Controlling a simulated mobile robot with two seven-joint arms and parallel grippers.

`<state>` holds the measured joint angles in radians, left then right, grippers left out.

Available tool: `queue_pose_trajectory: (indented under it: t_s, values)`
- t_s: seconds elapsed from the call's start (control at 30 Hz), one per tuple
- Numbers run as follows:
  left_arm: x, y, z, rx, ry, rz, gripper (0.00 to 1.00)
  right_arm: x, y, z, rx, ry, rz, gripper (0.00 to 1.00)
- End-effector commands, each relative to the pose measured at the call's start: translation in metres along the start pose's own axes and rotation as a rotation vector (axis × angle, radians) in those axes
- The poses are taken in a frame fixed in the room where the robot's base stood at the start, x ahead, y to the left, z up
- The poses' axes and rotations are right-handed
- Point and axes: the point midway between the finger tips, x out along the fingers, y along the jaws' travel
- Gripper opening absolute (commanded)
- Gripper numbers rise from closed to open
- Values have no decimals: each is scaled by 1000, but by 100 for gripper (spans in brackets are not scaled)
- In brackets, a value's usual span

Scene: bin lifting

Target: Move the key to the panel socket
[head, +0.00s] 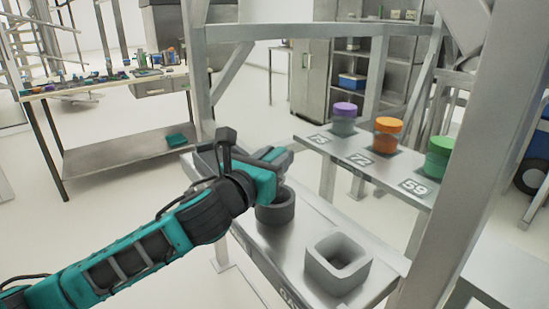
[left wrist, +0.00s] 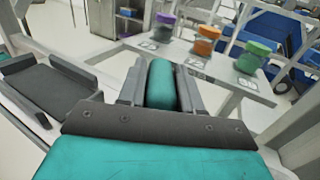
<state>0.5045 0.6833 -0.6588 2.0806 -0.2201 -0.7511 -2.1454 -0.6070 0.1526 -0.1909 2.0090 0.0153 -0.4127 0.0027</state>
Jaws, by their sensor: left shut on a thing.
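My left gripper (head: 283,158) is above the silver bench, over the back of a dark round socket (head: 275,210). In the left wrist view its two grey fingers (left wrist: 162,72) are closed on the sides of a teal, rounded thing, which I take to be the key (left wrist: 162,88). The gripper's body hides much of it in the head view. A lighter grey, square-edged socket (head: 338,262) stands on the same bench, nearer the front right. Both sockets are open at the top. I cannot tell which one the key fits. My right gripper is not in view.
A raised shelf (head: 345,152) holds jars with purple (head: 345,109), orange (head: 389,125) and green (head: 441,145) lids, beside number labels. Metal frame posts (head: 196,80) stand left and right of the bench. A cluttered worktable (head: 110,85) is at the back left.

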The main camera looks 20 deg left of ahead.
Motion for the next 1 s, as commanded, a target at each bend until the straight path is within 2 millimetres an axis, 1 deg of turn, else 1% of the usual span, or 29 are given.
queue_pose_trajectory:
  t_s: [0.13, 1.0]
  values:
    - [0, 0, 0, 0, -2, 0, 0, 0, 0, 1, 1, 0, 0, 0]
    - [0, 0, -18, 1, -2, 0, 0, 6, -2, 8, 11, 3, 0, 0]
